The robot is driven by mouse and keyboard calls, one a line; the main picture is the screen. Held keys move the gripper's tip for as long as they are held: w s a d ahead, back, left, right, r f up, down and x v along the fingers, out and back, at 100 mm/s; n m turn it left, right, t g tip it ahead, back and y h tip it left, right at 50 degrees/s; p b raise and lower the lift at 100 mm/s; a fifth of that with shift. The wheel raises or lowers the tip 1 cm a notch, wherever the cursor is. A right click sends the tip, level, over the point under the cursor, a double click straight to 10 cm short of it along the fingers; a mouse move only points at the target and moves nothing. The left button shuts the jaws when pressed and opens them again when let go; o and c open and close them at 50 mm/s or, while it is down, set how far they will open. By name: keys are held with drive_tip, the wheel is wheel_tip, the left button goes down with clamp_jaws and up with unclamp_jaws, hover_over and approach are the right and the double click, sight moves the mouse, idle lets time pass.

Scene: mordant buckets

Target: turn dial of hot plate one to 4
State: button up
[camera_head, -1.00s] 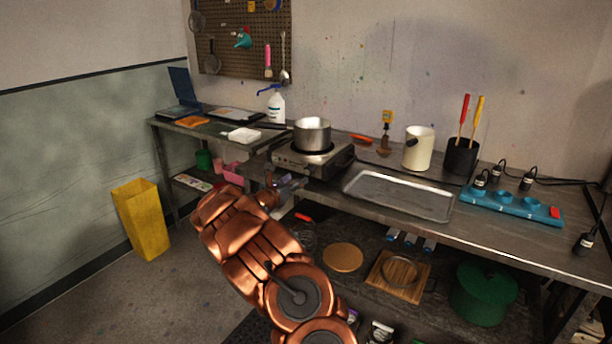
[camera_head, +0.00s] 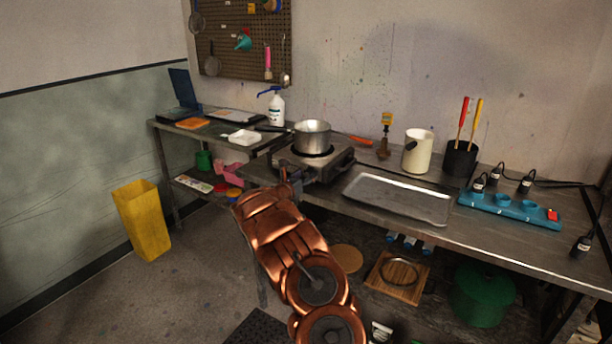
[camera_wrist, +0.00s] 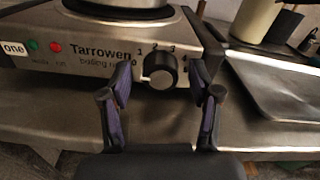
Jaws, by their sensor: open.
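Hot plate one (camera_head: 312,160) stands on the metal bench with a steel pot (camera_head: 312,137) on its burner. In the wrist view its front panel (camera_wrist: 95,62) carries a "one" label, a green and a red light, and the name "Tarrowen". The black dial (camera_wrist: 159,71) has a pale pointer mark on its lower left side. In the head view my arm hides the dial.
A metal tray (camera_head: 398,199) lies right of the hot plate, with a cream jug (camera_head: 418,151) behind it. A blue power strip (camera_head: 511,207) is further right. A spray bottle (camera_head: 276,108) and white tray (camera_head: 241,137) stand to the left.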

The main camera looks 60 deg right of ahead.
drive_tip(key=c, duration=1.1)
drive_tip(key=shift+c, duration=0.2)
